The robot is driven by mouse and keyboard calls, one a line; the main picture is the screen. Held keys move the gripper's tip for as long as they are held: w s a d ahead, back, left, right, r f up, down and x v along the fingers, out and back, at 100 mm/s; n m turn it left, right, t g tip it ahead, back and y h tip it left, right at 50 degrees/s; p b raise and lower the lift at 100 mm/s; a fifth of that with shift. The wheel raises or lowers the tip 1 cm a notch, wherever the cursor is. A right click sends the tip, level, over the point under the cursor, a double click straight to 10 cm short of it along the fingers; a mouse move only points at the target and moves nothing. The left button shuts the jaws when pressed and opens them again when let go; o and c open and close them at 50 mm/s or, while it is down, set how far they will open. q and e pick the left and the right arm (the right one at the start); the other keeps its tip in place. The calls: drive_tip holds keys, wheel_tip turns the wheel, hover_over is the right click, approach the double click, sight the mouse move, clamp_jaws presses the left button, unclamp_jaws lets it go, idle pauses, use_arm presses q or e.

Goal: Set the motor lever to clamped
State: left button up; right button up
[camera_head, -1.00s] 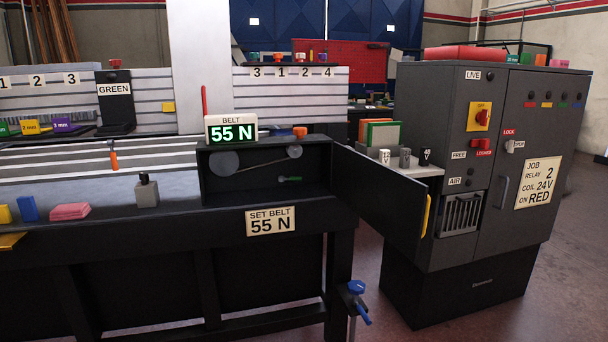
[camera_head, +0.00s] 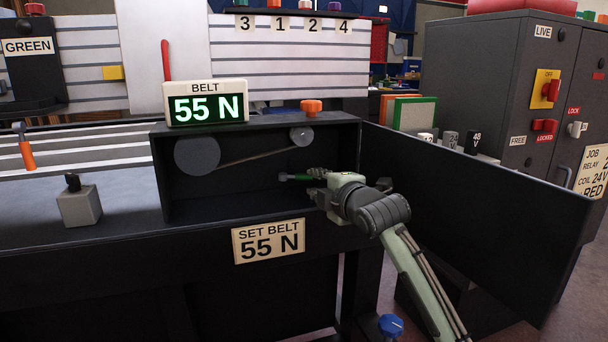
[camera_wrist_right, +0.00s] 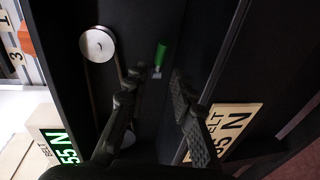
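The motor lever appears to be the small green-handled lever (camera_head: 297,177) inside the open belt box. It lies roughly level in the head view; its setting cannot be read. In the right wrist view the green handle (camera_wrist_right: 160,53) shows just beyond my fingertips, near the gap between them. My right gripper (camera_head: 314,179) reaches into the front right of the box, close beside the lever. In the wrist view its fingers (camera_wrist_right: 154,84) are apart with nothing between them. Whether a finger touches the lever cannot be told. My left gripper is out of view.
The box holds a large pulley (camera_head: 197,156), a small pulley (camera_head: 301,136) and a belt. An orange knob (camera_head: 311,106) sits on top beside the display (camera_head: 206,103) reading 55 N. The open door (camera_head: 470,210) stands right of my arm. A sign (camera_head: 268,241) reads SET BELT 55 N.

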sight(303, 178)
drive_tip(key=shift+w+f, duration=0.1)
drive_tip(key=shift+w, duration=0.25)
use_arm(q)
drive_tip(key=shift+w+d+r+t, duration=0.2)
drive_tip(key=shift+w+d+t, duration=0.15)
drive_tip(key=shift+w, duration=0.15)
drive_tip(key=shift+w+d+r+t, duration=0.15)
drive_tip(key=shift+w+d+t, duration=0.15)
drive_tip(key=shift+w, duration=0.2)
use_arm(e)
drive_tip(key=x, duration=0.7)
drive_tip(key=shift+w+a, duration=0.1)
drive_tip(key=shift+f, duration=0.1)
clamp_jaws()
